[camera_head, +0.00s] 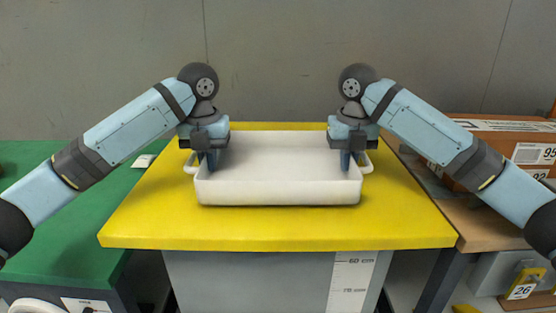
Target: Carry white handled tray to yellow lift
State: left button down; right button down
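The white handled tray (277,192) rests on the yellow lift top (277,236), near its middle. It looks level and empty, with a handle loop at its left and right ends. My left gripper (210,160) is at the tray's left end, pointing down by the left handle (190,165). My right gripper (347,160) is at the right end, pointing down by the right handle (367,164). The fingers overlap the tray's end walls in the picture, so I cannot tell whether they grip, touch or stand apart from it.
A green table (80,225) stands on the left, with a small white item (144,161) on it. On the right, a brown table (480,232) carries cardboard boxes (510,142). A grey wall (278,55) is behind. Bare yellow surface surrounds the tray.

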pick_arm(q)
jog(key=shift+a+f, duration=0.15)
pick_arm(e)
jog(key=shift+a+f, duration=0.1)
jog(key=shift+f, duration=0.1)
pick_arm(q)
jog(key=c, duration=1.3)
grip_release()
pick_arm(e)
jog(key=c, duration=1.3)
grip_release()
jog(key=shift+a, duration=0.1)
